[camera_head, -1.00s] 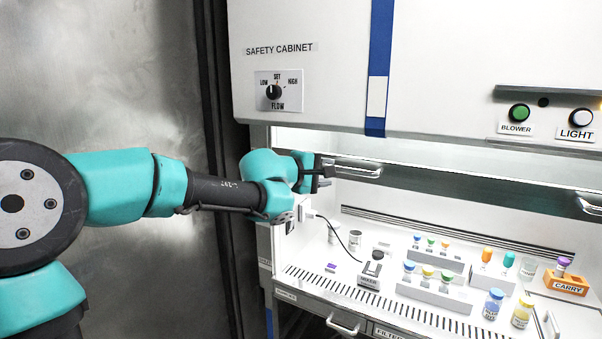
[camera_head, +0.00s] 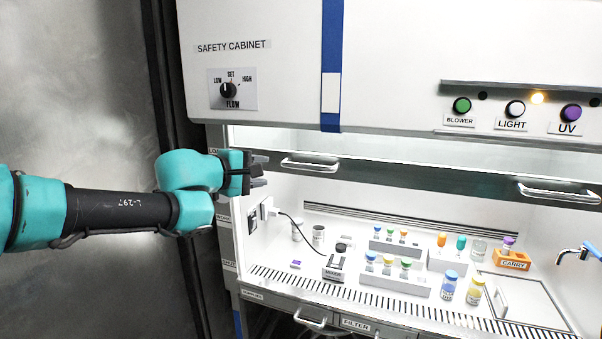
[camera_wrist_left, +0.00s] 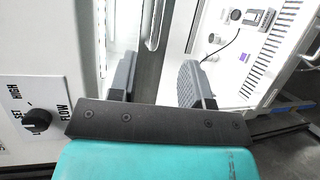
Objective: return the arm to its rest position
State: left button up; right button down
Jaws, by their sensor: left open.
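My left arm comes in from the left in the head view, teal and black. My left gripper (camera_head: 262,171) is at the left front edge of the safety cabinet (camera_head: 290,60), near the left sash handle (camera_head: 310,164) but apart from it. In the left wrist view the two dark fingers (camera_wrist_left: 160,82) stand wide apart with nothing between them. The sash handle (camera_wrist_left: 154,25) shows beyond them, and the flow knob (camera_wrist_left: 37,121) is at the left. My right gripper is not in view.
The sash is raised above the lit work surface. Inside are a mixer (camera_head: 335,265), racks of capped vials (camera_head: 395,278), loose vials (camera_head: 475,290), an orange carry rack (camera_head: 513,260) and a tap (camera_head: 578,254). A drawer handle (camera_head: 310,318) sticks out below. Bare grey wall (camera_head: 70,90) is at the left.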

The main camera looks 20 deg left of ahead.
pick_arm(q)
jog(key=w+d+f+m+g+y, duration=0.1)
jog(key=w+d+f+m+g, duration=0.15)
jog(key=f, duration=1.65)
jog(key=w+d+f+m+g, duration=0.1)
jog(key=d+f+m+g, duration=0.15)
jog(key=f, duration=1.55)
jog(key=s+d+f+m+g, duration=0.2)
jog(key=s+f+g, duration=0.1)
jog(key=s+f, duration=0.4)
jog(key=s+d+f+m+g, duration=0.2)
jog(key=s+f, duration=0.6)
jog(key=f, duration=0.4)
jog(key=s+d+f+m+g+y, duration=0.1)
jog(key=s+d+f+m+g, duration=0.1)
jog(key=s+f, duration=0.6)
jog(key=shift+s+f+m+g, duration=0.25)
jog(key=shift+f+m+g, duration=0.4)
jog(key=shift+m+g, duration=0.25)
